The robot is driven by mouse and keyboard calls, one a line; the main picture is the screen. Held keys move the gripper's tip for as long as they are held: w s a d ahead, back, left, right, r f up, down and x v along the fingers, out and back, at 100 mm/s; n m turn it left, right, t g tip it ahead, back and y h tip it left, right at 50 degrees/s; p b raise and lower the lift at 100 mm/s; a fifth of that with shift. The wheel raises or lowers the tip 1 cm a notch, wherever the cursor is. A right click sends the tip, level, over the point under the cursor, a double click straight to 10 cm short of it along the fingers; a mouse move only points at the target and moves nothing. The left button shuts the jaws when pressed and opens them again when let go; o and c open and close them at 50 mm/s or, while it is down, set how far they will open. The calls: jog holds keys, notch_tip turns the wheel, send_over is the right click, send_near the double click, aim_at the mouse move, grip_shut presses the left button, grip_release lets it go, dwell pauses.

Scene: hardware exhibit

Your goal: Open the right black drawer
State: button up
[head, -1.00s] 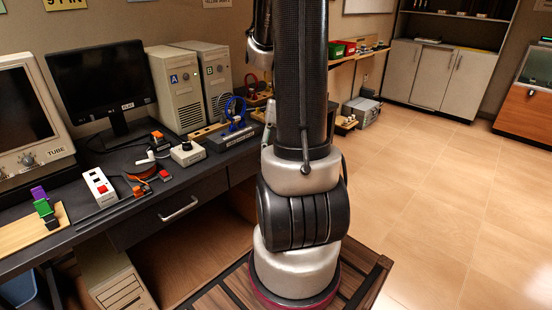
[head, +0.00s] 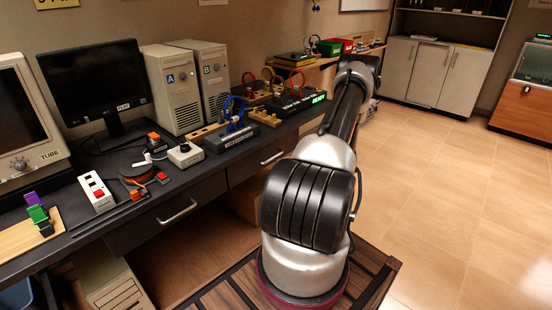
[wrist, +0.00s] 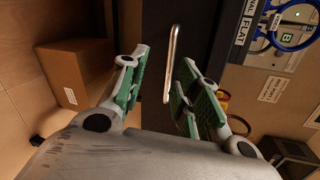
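The right black drawer (head: 245,165) is closed under the dark desk, with a pale bar handle (head: 272,157) on its front. In the wrist view, a dark drawer front (wrist: 205,35) with its handle (wrist: 172,65) shows; it appears to be this drawer. My gripper (wrist: 165,56) is open, its green-padded fingers on either side of the handle in the picture. I cannot tell whether the handle lies between the fingers or beyond them. Nothing is held. In the head view the gripper is hidden behind my arm.
A left drawer (head: 150,225) with a similar handle is closed beside it. On the desk are a monitor (head: 95,80), computer towers (head: 173,88) and small devices. A brown box (wrist: 78,72) shows at left in the wrist view. The tiled floor at right is clear.

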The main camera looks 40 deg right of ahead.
aim_at(273, 158)
jog(key=w, duration=0.3)
jog(key=w+n, duration=0.1)
jog(key=w, duration=0.1)
jog(key=w+d+n+h, duration=0.1)
jog(key=w, duration=0.2)
jog(key=shift+w+f+t, duration=0.25)
jog(key=shift+w+t, duration=0.05)
jog(key=shift+w, duration=0.05)
grip_shut()
